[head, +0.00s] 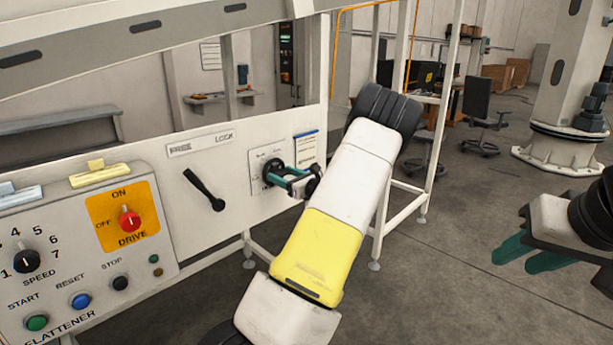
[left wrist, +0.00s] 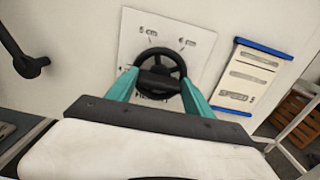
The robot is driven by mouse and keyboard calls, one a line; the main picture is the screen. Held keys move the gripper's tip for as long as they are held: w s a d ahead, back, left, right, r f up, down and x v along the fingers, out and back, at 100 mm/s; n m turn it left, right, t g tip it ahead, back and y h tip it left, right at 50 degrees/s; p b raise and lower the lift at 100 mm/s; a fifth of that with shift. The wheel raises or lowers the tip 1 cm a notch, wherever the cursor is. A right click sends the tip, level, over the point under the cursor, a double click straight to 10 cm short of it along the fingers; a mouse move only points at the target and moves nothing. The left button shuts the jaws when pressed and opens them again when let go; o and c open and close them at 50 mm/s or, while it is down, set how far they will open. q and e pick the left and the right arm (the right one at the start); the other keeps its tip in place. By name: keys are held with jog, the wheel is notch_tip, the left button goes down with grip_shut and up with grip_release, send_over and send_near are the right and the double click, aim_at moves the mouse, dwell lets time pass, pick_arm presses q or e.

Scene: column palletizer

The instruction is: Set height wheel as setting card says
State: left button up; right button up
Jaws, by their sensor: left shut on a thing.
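The black height wheel (left wrist: 160,62) is mounted on a white plate (left wrist: 205,45) with printed marks around it; I can make out "5 cm" at upper left and "6" at upper right. My left gripper (left wrist: 158,86) has its teal fingers on the wheel, shut on it. In the head view the wheel (head: 273,172) is partly hidden by the fingers. The setting card (left wrist: 252,76), white with blue edges, hangs right of the plate; "SPEED 5" shows at its bottom, the rest is too small to read. My right gripper (head: 528,255) is at the far right, apart from everything; its teal fingers overlap.
A black lever (head: 205,190) under a FREE/LOCK label (head: 200,142) is left of the wheel. The control panel (head: 75,250), with a red drive knob (head: 130,220), speed dial (head: 27,260) and buttons, stands at lower left. Open floor lies to the right.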

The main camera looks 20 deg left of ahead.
pick_arm(q)
jog(key=n, duration=0.5)
jog(key=shift+s+n, duration=0.1)
jog(key=shift+n, duration=0.2)
jog(key=n, duration=0.5)
jog(key=shift+s+f, duration=0.1)
dwell(0.4)
jog(key=o, duration=1.4)
jog(key=v, duration=0.7)
jog(key=shift+s+d, duration=0.15)
jog(key=shift+d, duration=0.15)
